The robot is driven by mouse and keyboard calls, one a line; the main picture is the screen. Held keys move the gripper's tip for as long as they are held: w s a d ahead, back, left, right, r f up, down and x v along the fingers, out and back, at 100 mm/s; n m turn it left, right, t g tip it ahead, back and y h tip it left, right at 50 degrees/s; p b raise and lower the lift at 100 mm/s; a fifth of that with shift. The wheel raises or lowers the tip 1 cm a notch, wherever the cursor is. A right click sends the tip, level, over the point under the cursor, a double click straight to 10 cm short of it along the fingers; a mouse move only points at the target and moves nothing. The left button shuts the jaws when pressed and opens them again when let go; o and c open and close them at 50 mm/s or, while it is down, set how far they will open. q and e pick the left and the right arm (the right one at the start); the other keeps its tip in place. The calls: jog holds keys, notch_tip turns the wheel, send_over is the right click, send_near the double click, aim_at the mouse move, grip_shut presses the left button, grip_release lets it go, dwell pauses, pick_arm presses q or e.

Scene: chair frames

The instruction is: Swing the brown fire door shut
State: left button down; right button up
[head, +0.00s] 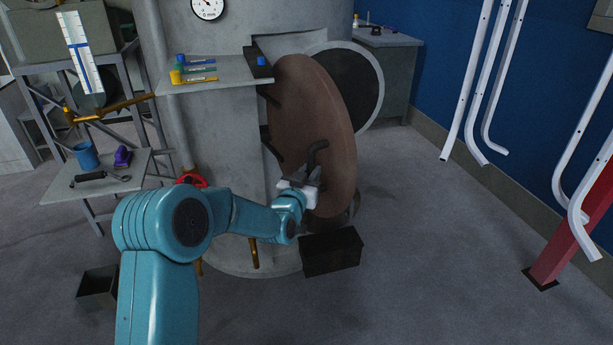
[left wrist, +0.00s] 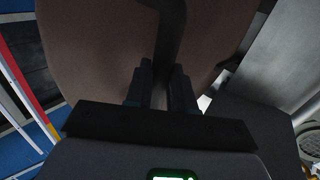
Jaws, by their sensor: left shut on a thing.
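The brown fire door (head: 312,115) is a large round plate, standing swung out from the grey furnace body (head: 222,125) in the head view. A dark bent handle (head: 316,155) sticks out of its face. My left gripper (head: 308,178) is at the lower part of the door, shut on this handle. In the left wrist view the brown door (left wrist: 95,45) fills the upper middle, and the handle (left wrist: 170,40) runs down between the fingers of my left gripper (left wrist: 162,88). The round opening (head: 352,85) shows partly behind the door. My right gripper is in neither view.
A black box (head: 331,251) stands on the floor just below the door. A shelf (head: 215,76) with coloured markers juts out left of the door. White bent tubes (head: 483,80) hang at the right. The floor (head: 430,230) right of the door is clear.

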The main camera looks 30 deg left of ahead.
aim_at(333, 170)
pick_arm(q)
jog(key=shift+w+d+b, duration=0.1)
jog(key=shift+w+d, duration=0.55)
jog(key=shift+w, duration=0.4)
jog(key=shift+w+d+b, duration=0.1)
jog(key=shift+w+d, duration=0.55)
jog(key=shift+w, duration=0.4)
jog(key=shift+w+d+b, duration=0.1)
jog(key=shift+w+d, duration=0.55)
jog(key=shift+w, duration=0.4)
jog(key=c, duration=0.9)
grip_release()
jog(key=shift+d, duration=0.1)
jog(key=shift+s, duration=0.1)
jog(key=b+v, duration=0.2)
jog(key=v, duration=1.4)
jog(key=shift+s, duration=0.1)
